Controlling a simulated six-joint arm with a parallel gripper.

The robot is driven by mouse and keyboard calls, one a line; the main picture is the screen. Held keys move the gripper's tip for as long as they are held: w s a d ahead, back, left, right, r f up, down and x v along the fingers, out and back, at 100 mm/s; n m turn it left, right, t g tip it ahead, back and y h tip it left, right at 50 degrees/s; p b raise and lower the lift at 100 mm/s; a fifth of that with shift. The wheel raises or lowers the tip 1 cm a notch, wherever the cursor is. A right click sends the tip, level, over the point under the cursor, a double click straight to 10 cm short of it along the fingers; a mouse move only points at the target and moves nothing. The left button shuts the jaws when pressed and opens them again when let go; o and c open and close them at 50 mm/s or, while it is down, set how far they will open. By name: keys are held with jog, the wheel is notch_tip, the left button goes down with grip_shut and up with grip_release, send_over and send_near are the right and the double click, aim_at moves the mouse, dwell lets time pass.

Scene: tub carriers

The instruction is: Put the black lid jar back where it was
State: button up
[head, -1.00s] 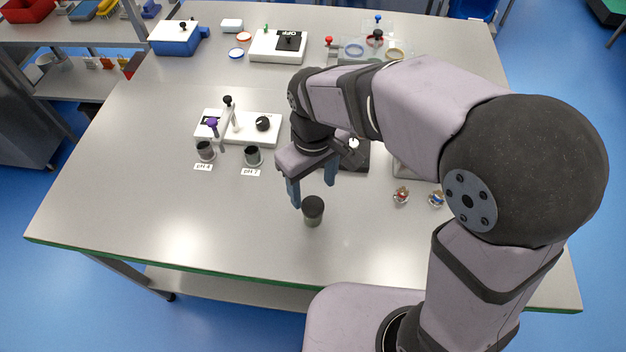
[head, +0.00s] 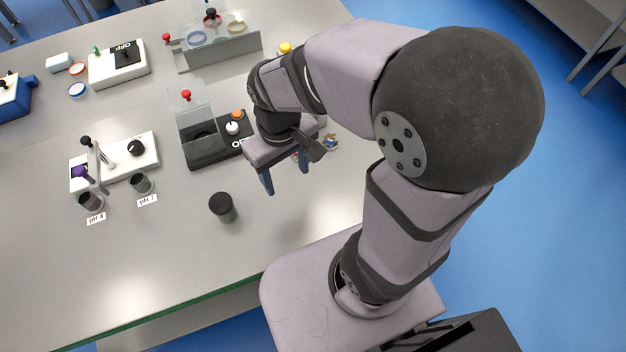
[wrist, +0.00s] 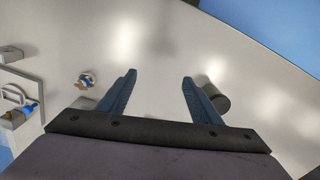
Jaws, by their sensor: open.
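The black lid jar (head: 222,208), dark and short, stands upright on the grey table in front of the black-based device. My gripper (head: 287,180) is open and empty, to the right of the jar and apart from it, fingers pointing down. In the wrist view the jar (wrist: 216,99) shows just beyond the right finger, partly hidden by it, outside the space between the fingers (wrist: 160,77). That space holds only bare table.
A black-based device (head: 207,152) with a clear shield stands behind the jar. To the left are the pH 4 cup (head: 91,203), the pH 7 cup (head: 143,184) and a white unit (head: 118,160). A small colourful item (head: 330,142) lies behind my gripper. Front table is clear.

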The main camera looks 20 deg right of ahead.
jog(key=s+d+f+m, duration=0.2)
jog(key=s+d, duration=0.1)
jog(key=d, duration=0.2)
jog(key=shift+s+m, duration=0.3)
jog(key=shift+m, duration=0.1)
dwell(0.8)
